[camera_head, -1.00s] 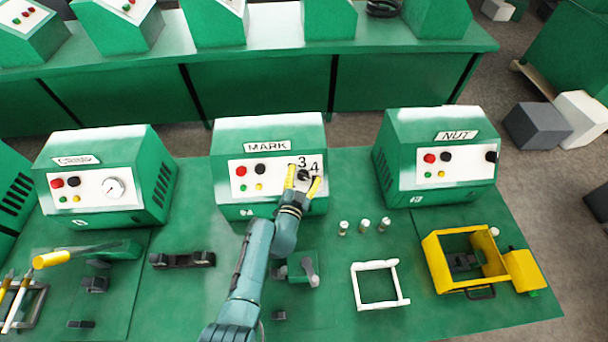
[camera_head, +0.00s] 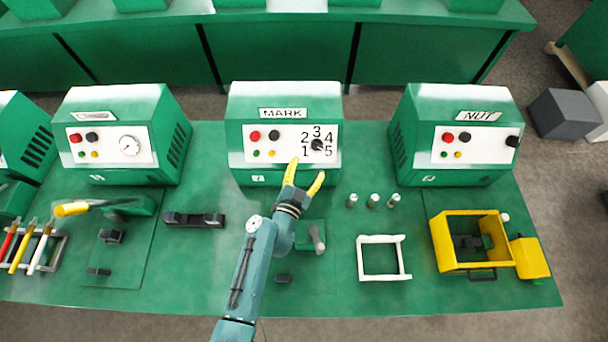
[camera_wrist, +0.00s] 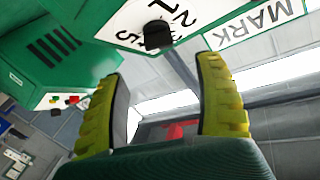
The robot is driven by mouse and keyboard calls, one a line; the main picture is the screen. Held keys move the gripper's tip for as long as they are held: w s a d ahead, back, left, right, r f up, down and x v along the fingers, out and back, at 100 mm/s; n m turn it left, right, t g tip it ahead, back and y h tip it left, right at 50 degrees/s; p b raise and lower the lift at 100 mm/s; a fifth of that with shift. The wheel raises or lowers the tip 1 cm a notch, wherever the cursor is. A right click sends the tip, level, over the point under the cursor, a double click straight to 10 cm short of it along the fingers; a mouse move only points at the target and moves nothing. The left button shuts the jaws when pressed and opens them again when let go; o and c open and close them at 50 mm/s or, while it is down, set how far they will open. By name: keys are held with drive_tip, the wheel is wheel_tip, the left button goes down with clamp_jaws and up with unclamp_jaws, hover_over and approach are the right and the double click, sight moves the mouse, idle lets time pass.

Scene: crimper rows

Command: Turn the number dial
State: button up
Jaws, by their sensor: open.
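The number dial (camera_head: 317,145) is a small black knob on the white front panel of the green MARK box (camera_head: 285,100), with the numbers 1 to 5 around it. In the wrist view the dial (camera_wrist: 158,35) shows at the top, beyond and between the fingers. My gripper (camera_head: 306,171) has yellow fingers spread apart, below the dial in the head view. It is open and empty, and the fingers are apart from the dial. Which number the dial points to is too small to tell.
A CRIMP-like labelled box (camera_head: 105,110) stands left and the NUT box (camera_head: 465,105) right. Small cylinders (camera_head: 373,200), a white frame (camera_head: 380,275) and a yellow fixture (camera_head: 440,245) are on the right of the green table. A black-handled block (camera_head: 195,219) lies left of my arm.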

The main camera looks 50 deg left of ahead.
drive_tip(key=shift+v, duration=1.25)
